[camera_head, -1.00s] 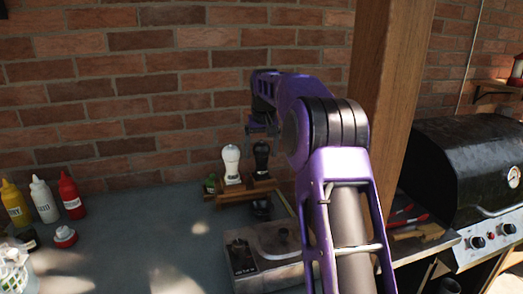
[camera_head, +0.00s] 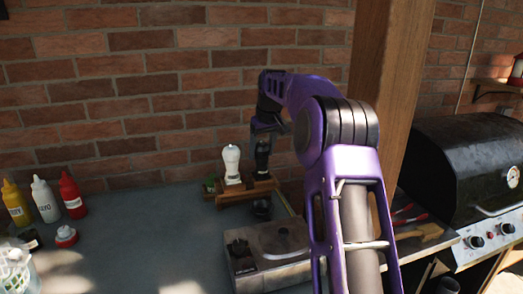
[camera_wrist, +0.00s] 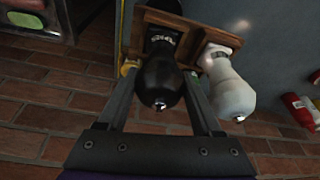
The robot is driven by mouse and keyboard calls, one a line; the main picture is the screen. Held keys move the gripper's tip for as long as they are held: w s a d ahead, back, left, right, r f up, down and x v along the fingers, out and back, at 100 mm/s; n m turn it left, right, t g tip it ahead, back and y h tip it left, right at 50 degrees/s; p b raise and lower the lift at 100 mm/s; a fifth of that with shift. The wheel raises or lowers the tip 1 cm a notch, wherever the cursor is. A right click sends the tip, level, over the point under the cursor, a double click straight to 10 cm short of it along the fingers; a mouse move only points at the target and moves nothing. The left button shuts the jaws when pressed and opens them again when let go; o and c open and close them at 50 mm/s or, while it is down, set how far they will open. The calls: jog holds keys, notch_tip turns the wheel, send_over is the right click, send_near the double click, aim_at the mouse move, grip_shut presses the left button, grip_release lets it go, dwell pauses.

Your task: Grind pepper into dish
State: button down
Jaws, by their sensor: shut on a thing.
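The black pepper mill (camera_head: 263,156) stands upright in a wooden rack (camera_head: 238,195) near the brick wall. My gripper (camera_head: 266,130) is over its top. In the wrist view, my gripper (camera_wrist: 161,85) has one finger on each side of the black mill (camera_wrist: 162,80) and is shut on it. The mill's lower end is still at the rack (camera_wrist: 190,30). A white mill (camera_head: 232,165) stands just left of it; in the wrist view it is close beside the right finger (camera_wrist: 230,90). A small dark round thing (camera_head: 262,208) sits in front; I cannot tell if it is the dish.
A metal cooker (camera_head: 268,252) stands in front of the rack. Yellow, white and red sauce bottles (camera_head: 43,200) stand at the left. A wooden post (camera_head: 385,110) and a black grill (camera_head: 460,165) are at the right. The counter's middle is clear.

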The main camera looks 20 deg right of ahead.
jog(key=m+h, duration=0.1)
jog(key=m, duration=0.2)
jog(key=shift+a+m, duration=0.1)
jog(key=shift+m, duration=0.3)
jog(key=m+h, duration=0.1)
jog(key=m, duration=0.2)
jog(key=n+y, duration=0.1)
jog(key=n, duration=0.2)
jog(key=shift+d, duration=0.2)
jog(key=n+y, duration=0.1)
jog(key=n, duration=0.3)
jog(key=shift+a, duration=0.1)
